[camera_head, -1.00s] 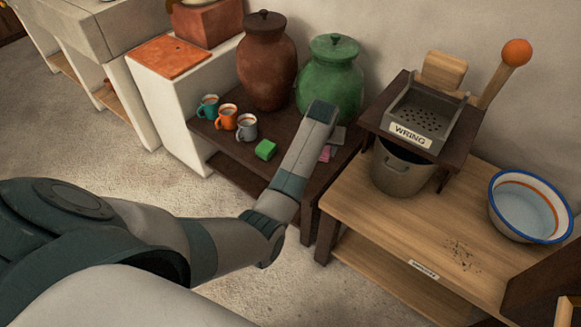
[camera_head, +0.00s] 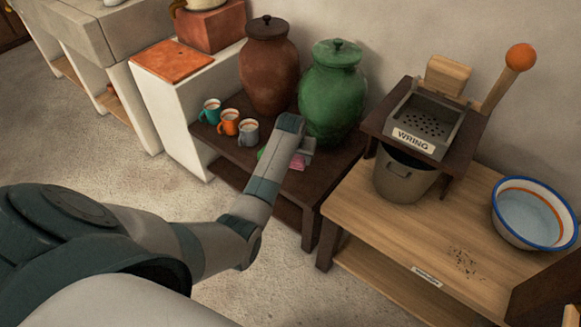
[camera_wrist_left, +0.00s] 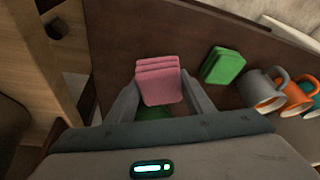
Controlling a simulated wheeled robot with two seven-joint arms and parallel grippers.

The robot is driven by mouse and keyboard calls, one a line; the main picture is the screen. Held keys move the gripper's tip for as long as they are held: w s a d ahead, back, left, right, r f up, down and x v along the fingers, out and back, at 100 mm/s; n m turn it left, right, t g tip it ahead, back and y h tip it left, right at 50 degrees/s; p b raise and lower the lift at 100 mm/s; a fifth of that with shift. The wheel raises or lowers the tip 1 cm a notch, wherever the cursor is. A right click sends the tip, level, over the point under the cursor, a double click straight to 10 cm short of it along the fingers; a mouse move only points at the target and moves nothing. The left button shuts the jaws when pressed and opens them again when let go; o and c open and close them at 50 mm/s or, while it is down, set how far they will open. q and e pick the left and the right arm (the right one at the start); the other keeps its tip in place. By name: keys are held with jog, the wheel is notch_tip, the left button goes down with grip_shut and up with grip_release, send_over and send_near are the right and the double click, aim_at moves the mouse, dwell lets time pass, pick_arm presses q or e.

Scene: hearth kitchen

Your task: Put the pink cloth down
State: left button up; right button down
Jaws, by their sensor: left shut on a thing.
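The pink cloth (camera_wrist_left: 158,80) is a folded stack between the two fingers of my left gripper (camera_wrist_left: 160,98) in the left wrist view. My left gripper (camera_head: 297,152) is over the dark low table (camera_head: 286,181) in front of the green jar. A strip of the pink cloth (camera_head: 298,162) shows beside it there. I cannot tell whether the cloth touches the table. The green cloth (camera_wrist_left: 223,66) lies on the table beside the pink one, apart from it. In the head view it is mostly hidden behind my arm. My right gripper is not in view.
Several mugs (camera_head: 229,122) stand left of my gripper. A brown jar (camera_head: 268,68) and a green jar (camera_head: 332,92) stand behind. To the right is a wooden bench (camera_head: 400,232) with the wringer (camera_head: 421,122), a metal bucket (camera_head: 402,175) and a basin (camera_head: 533,212).

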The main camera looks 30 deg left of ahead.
aim_at(291, 171)
pick_arm(q)
jog(key=shift+s+a+f, duration=0.15)
jog(key=shift+a+f, duration=0.25)
jog(key=shift+a, duration=0.25)
jog(key=shift+s+a+f, duration=0.1)
jog(key=shift+a+f, duration=0.3)
jog(key=shift+a, duration=0.2)
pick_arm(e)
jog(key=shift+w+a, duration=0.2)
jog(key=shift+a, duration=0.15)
pick_arm(q)
jog(key=shift+f, duration=0.2)
notch_tip(291, 171, down, 3)
jog(key=shift+b, duration=0.5)
jog(key=shift+f, duration=0.25)
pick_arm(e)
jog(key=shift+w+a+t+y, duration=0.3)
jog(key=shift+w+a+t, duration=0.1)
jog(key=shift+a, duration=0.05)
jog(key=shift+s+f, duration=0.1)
pick_arm(q)
jog(key=shift+s+f, duration=0.2)
jog(key=shift+f, duration=0.25)
